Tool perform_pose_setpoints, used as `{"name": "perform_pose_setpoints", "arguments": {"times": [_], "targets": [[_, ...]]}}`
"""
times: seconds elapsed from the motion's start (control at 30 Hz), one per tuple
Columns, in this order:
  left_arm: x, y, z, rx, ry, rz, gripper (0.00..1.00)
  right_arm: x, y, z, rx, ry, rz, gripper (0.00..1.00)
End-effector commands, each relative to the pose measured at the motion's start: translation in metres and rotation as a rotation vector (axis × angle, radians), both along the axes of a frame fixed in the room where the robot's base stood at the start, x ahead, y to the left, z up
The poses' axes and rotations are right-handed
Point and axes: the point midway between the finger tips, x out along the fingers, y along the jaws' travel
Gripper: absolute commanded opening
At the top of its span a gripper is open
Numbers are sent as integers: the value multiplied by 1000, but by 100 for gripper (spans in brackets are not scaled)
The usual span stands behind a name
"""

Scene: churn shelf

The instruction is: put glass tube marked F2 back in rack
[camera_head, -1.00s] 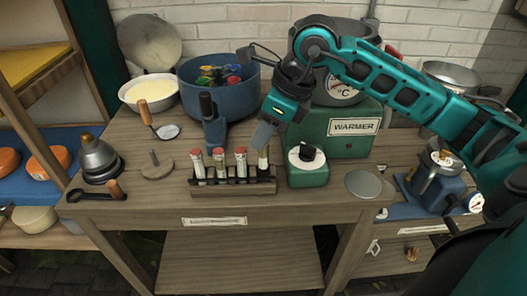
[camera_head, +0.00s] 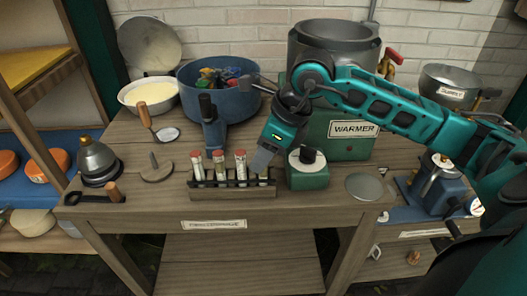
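A wooden tube rack (camera_head: 232,193) stands near the front edge of the bench. Three tubes with reddish tops stand upright in it: a left one (camera_head: 197,168), a middle one (camera_head: 219,168) and another (camera_head: 240,166). At the rack's right end the lower part of a fourth tube (camera_head: 263,177) shows; its top is hidden behind my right gripper (camera_head: 261,161). The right gripper points down at that end, its grey finger over the tube. I cannot tell whether it grips the tube. No F2 marking is legible. My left gripper is out of view.
A green warmer (camera_head: 345,148) with a large pot (camera_head: 333,42) stands behind, and a small green box with a black knob (camera_head: 308,175) sits close right of the rack. A blue pot (camera_head: 225,98) and a blue-based tool (camera_head: 213,130) are behind the rack. The bench front is narrow.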

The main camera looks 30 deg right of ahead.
Motion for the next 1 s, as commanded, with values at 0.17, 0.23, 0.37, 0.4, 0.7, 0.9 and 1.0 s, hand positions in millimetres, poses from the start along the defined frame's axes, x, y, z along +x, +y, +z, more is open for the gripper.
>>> {"name": "perform_pose_setpoints", "arguments": {"times": [0.17, 0.23, 0.37, 0.4, 0.7, 0.9, 1.0], "targets": [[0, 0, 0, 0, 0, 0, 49, 0, 0, 0, 0, 0, 0, 48], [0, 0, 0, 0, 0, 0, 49, 0, 0, 0, 0, 0, 0, 48], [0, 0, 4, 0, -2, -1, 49, 0, 0, 4, 0, 0, 0, 48], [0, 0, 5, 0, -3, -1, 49, 0, -1, 6, -1, -2, -1, 48], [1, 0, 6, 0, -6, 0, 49, -18, -17, 61, -4, -6, -2, 48], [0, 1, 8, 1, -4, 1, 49, -29, -27, 95, -2, -3, -2, 48], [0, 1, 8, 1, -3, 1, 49, -33, -29, 106, -1, -2, -1, 48]]}}
